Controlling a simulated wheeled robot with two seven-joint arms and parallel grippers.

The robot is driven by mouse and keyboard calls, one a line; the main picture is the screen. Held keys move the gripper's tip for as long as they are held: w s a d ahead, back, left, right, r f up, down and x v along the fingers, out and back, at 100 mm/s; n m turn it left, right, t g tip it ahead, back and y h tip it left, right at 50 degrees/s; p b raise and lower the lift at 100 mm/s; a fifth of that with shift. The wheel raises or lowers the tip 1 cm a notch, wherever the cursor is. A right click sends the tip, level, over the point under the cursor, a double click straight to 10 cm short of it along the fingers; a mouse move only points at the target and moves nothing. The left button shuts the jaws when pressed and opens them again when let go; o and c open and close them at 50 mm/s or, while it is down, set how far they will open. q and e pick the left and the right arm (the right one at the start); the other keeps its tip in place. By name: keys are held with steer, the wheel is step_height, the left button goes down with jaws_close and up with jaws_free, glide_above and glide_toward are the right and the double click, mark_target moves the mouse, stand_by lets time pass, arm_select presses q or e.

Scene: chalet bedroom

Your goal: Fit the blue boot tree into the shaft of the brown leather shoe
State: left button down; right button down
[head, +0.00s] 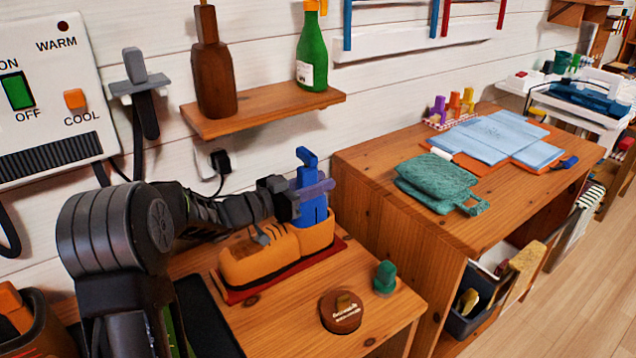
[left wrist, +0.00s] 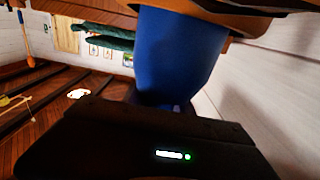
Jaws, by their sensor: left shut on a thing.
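The brown leather shoe (head: 258,262) lies on a red mat (head: 328,250) on the low wooden table, toe to the left and shaft at the right. The blue boot tree (head: 313,214) stands upright at the shaft. Its lower end is hidden behind the shaft's rim, so it appears at least partly inside; how deep I cannot tell. My left gripper (head: 312,190) is shut on the boot tree's upper part, below its hooked top. In the left wrist view the boot tree (left wrist: 175,55) fills the middle, with the tan shoe rim (left wrist: 245,22) at the top. My right gripper is not in view.
A round brown tin (head: 341,313) and a green object (head: 385,278) stand at the table's front right. A wooden shelf (head: 265,108) with two bottles hangs above. A wooden desk (head: 375,168) with cloths stands to the right. A dark container (head: 45,325) is at lower left.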

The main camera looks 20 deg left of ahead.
arm_select(q)
steer(key=c, duration=1.2)
jaws_free()
steer(key=shift+f, duration=0.1)
steer(key=shift+o, duration=0.2)
steer(key=shift+r, duration=0.25)
steer(key=v, duration=0.7)
steer(key=shift+s+a+p, duration=0.15)
steer(key=shift+s+p, duration=0.05)
steer(key=shift+p, duration=0.2)
